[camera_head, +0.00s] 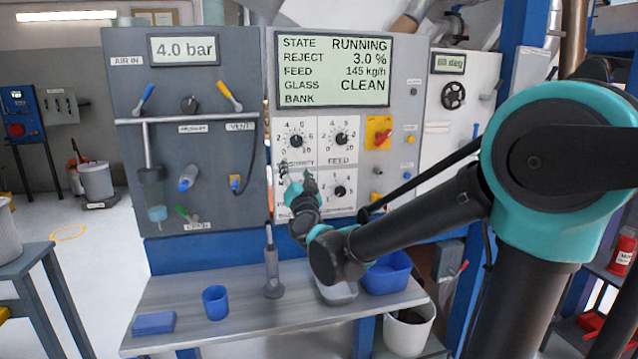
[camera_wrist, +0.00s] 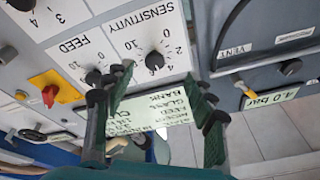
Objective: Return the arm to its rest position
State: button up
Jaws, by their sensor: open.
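My gripper (camera_head: 302,186) is in front of the lower left part of the control panel (camera_head: 355,208). It is open, with nothing between its fingers. My arm reaches in from the right, over the bench. In the wrist view, which shows the panel upside down, the spread green fingers (camera_wrist: 157,78) frame the display (camera_wrist: 145,120), and the sensitivity knob (camera_wrist: 154,60) appears just above the gap. In the head view the gripper covers a lower dial; I cannot tell whether it touches the panel.
The bench (camera_head: 245,312) holds a blue cup (camera_head: 215,302), a blue block (camera_head: 153,323), a grey bottle-like tool (camera_head: 271,265) and a blue bin (camera_head: 388,274). A white bucket (camera_head: 408,330) stands at its right end. Open floor shows at left.

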jog(key=s+d+f+n+g, duration=0.2)
jog(key=s+d+f+g, duration=0.15)
jog(key=f, duration=0.35)
jog(key=s+d+f+n+g, duration=0.25)
jog(key=d+f, duration=0.25)
jog(key=f, duration=0.3)
jog(key=s+d+f+n+g, duration=0.2)
jog(key=s+d+f+g, duration=0.25)
jog(key=f, duration=0.25)
jog(key=s+d+f+m+g+h, duration=0.3)
jog(key=s+d+f+g+h, duration=0.1)
jog(key=s+d+f, duration=1)
jog(key=shift+s+d+g+h, duration=0.4)
jog(key=shift+s+d+g, duration=0.3)
jog(key=shift+s+g, duration=0.2)
dwell(3.5)
